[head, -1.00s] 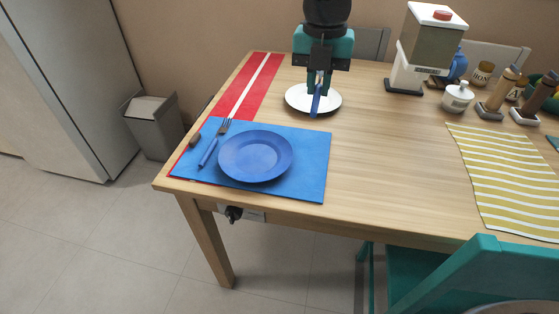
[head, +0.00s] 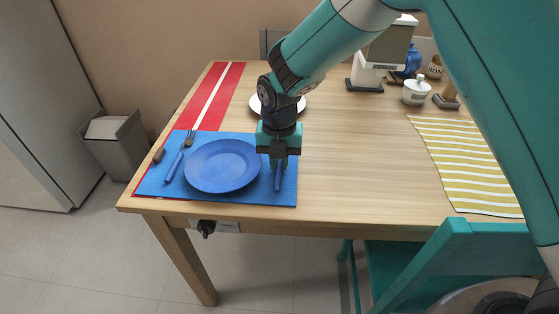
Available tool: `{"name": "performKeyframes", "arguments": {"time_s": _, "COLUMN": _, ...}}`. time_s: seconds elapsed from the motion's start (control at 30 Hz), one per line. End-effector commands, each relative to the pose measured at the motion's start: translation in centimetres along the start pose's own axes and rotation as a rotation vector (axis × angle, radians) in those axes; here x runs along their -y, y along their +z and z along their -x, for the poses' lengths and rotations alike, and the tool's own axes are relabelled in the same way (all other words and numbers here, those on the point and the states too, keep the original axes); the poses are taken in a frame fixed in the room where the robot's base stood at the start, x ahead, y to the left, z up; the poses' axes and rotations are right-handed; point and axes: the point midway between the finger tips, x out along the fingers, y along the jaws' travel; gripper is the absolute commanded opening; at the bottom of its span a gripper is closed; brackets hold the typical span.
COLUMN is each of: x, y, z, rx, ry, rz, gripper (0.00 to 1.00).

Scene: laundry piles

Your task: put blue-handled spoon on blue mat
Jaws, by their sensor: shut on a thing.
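The blue mat (head: 237,198) lies at the near left corner of the table, with a blue plate (head: 222,166) on it. The blue-handled spoon (head: 278,180) is in my gripper (head: 278,164), to the right of the plate and over the mat's right part. Its blue handle points toward the near edge. My gripper is shut on it, and the fingers hide the spoon's upper part. I cannot tell whether the spoon touches the mat.
A blue-handled fork (head: 179,157) lies left of the plate. A white plate (head: 256,104) is behind my arm. A red runner (head: 196,92), a white jar (head: 416,92) and a yellow striped cloth (head: 465,160) are also on the table. The table's middle is clear.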

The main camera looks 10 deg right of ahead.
Motion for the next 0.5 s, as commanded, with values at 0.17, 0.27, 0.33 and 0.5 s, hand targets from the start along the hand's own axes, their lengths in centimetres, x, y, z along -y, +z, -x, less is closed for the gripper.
{"name": "performKeyframes", "arguments": {"time_s": 0.17, "x": -0.02, "y": 0.02, "z": -0.28, "rx": 0.001, "ry": 0.001, "rz": 0.0, "gripper": 0.0}}
{"name": "performKeyframes", "arguments": {"time_s": 0.27, "x": -0.02, "y": 0.02, "z": -0.32, "rx": 0.001, "ry": 0.001, "rz": 0.0, "gripper": 0.0}}
{"name": "performKeyframes", "arguments": {"time_s": 0.33, "x": -0.01, "y": 0.01, "z": -0.54, "rx": 0.0, "ry": 0.0, "rz": 0.0, "gripper": 0.0}}
{"name": "performKeyframes", "arguments": {"time_s": 0.5, "x": -0.02, "y": 0.01, "z": -0.52, "rx": 0.001, "ry": 0.001, "rz": 0.0, "gripper": 0.4}}
